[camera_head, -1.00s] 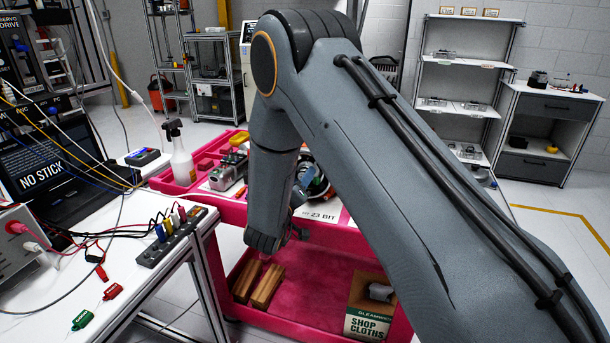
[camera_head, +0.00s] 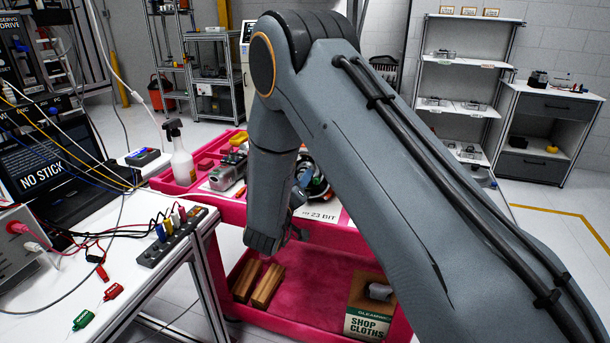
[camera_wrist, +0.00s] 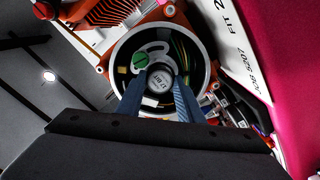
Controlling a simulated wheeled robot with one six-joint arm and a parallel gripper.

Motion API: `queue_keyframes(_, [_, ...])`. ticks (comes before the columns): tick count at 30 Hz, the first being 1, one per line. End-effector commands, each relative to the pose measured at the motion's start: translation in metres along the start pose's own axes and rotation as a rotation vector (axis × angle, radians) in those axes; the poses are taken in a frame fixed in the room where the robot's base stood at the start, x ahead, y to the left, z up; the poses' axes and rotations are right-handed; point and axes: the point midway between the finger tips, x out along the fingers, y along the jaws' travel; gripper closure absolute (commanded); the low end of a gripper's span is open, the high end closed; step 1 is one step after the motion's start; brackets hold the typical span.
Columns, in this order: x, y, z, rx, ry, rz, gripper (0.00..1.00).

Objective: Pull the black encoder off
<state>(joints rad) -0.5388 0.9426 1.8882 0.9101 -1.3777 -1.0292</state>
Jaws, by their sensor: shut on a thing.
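The encoder (camera_wrist: 160,77) is a small dark cylinder with a light round face marked "17 BIT" in the wrist view. It sits inside the round open end of a motor housing (camera_wrist: 121,50) with an orange body and a metal rim. My gripper (camera_wrist: 159,88) has its two blue fingers on either side of the encoder, shut on it. A green round part and several thin wires lie in the housing beside it. I cannot tell whether the encoder is still seated. In the head view my arm hides the encoder and most of the motor.
The motor is on a pink cart (camera_head: 338,242) with a spray bottle (camera_head: 181,153) and a grey device (camera_head: 227,173) on top. A white card (camera_wrist: 232,35) is close by the motor. A white bench (camera_head: 165,290) with cables stands at the left.

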Motion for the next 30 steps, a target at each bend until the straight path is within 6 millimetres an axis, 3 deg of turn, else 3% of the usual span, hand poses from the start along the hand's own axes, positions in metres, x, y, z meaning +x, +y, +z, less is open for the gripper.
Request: queue_keyframes(30, [-0.027,0.0,-0.001,0.001,0.001,0.0,0.88])
